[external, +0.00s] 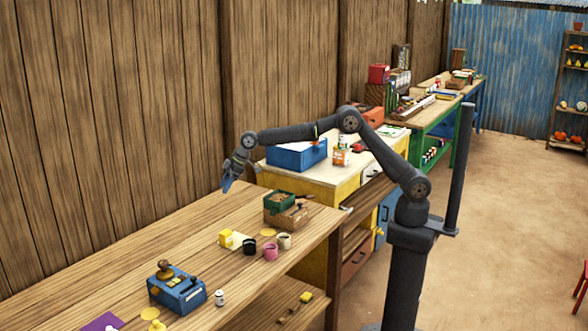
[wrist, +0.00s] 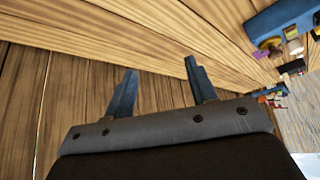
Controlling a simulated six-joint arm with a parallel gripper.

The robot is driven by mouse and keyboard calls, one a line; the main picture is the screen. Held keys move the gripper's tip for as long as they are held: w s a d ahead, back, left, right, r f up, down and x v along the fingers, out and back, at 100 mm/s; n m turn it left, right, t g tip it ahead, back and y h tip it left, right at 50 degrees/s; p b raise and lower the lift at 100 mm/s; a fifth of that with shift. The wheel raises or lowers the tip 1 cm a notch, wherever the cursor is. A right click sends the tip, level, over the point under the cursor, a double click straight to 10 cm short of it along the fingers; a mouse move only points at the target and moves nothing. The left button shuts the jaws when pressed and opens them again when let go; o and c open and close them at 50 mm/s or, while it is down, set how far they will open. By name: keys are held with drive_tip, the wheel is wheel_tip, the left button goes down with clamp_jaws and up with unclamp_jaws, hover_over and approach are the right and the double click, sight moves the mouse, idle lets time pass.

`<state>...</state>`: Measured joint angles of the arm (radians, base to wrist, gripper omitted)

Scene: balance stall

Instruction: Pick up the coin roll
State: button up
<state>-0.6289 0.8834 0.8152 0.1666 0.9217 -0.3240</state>
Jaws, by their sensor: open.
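My gripper (external: 228,184) is above the far part of the wooden table (external: 150,238), pointing down, with nothing between its fingers. In the wrist view my gripper (wrist: 160,72) shows two blue fingers spread apart and empty, over bare planks. I cannot clearly make out the coin roll in either view. My gripper is well away from both.
Black (external: 249,247), pink (external: 270,252) and cream (external: 284,241) cups stand near the right edge by a yellow block (external: 226,238). A green box (external: 279,203) sits on a brown crate (external: 287,216) behind them. The wooden wall (external: 110,120) bounds the far side.

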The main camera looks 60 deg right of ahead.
drive_tip(key=s+a+f+n, duration=0.1)
drive_tip(key=s+a+f, duration=0.1)
drive_tip(key=s+a, duration=0.55)
drive_tip(key=s+a+f+n, duration=0.1)
drive_tip(key=s+a+f, duration=0.1)
drive_tip(key=s+a, duration=0.6)
drive_tip(key=n+g+y, duration=0.1)
approach(222, 291)
drive_tip(key=shift+g, duration=0.3)
drive_tip(key=x, duration=0.5)
drive_tip(key=shift+w+a+f, duration=0.2)
drive_tip(key=shift+a, duration=0.15)
drive_tip(key=shift+x, duration=3)
drive_tip(key=shift+w+d, duration=0.1)
drive_tip(key=shift+c, duration=0.2)
clamp_jaws()
